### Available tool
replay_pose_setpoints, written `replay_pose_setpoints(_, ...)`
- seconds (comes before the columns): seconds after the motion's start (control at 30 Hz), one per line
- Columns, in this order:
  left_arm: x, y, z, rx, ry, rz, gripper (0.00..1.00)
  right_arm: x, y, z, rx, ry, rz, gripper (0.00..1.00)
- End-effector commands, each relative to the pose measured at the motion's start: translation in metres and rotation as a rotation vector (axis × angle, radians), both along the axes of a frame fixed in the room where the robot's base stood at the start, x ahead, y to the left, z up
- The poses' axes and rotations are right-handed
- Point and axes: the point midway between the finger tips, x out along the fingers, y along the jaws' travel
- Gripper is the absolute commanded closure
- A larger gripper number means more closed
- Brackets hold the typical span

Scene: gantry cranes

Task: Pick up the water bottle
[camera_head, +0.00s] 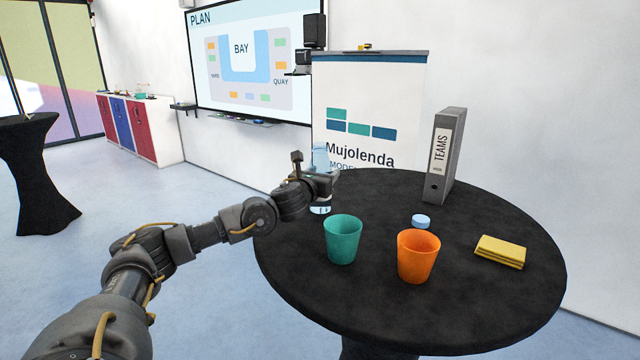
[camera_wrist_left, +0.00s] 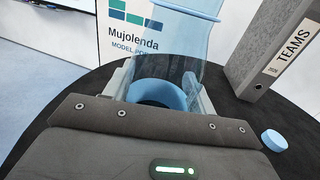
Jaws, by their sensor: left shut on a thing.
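The water bottle (camera_head: 321,157) is clear pale blue and stands roughly upright at the far left part of the round black table (camera_head: 480,310). My left gripper (camera_head: 328,182) is shut around its middle, hiding part of it; the base shows just below the gripper. In the left wrist view the bottle (camera_wrist_left: 190,45) rises between the two fingers of the left gripper (camera_wrist_left: 160,88). I cannot tell whether its base touches the table. My right gripper is not in view.
A teal cup (camera_head: 343,240) and an orange cup (camera_head: 417,257) stand in front of the bottle. A blue cap (camera_head: 421,221), a folded yellow cloth (camera_head: 500,252) and a grey TEAMS binder (camera_head: 446,157) are to the right. A Mujolenda banner (camera_head: 375,110) stands behind the table.

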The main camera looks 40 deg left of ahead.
Motion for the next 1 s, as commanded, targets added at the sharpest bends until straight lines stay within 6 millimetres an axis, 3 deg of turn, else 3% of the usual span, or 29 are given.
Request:
replay_pose_setpoints(0.47,0.0,0.0,0.006,-0.001,-0.002,0.0,0.73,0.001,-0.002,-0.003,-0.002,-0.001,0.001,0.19)
replay_pose_setpoints(0.77,0.0,0.0,0.03,0.0,-0.007,0.0,0.73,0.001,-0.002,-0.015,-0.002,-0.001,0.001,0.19)
replay_pose_setpoints(1.0,-0.018,-0.009,0.056,0.001,-0.005,-0.001,0.73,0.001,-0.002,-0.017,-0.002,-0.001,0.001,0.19)
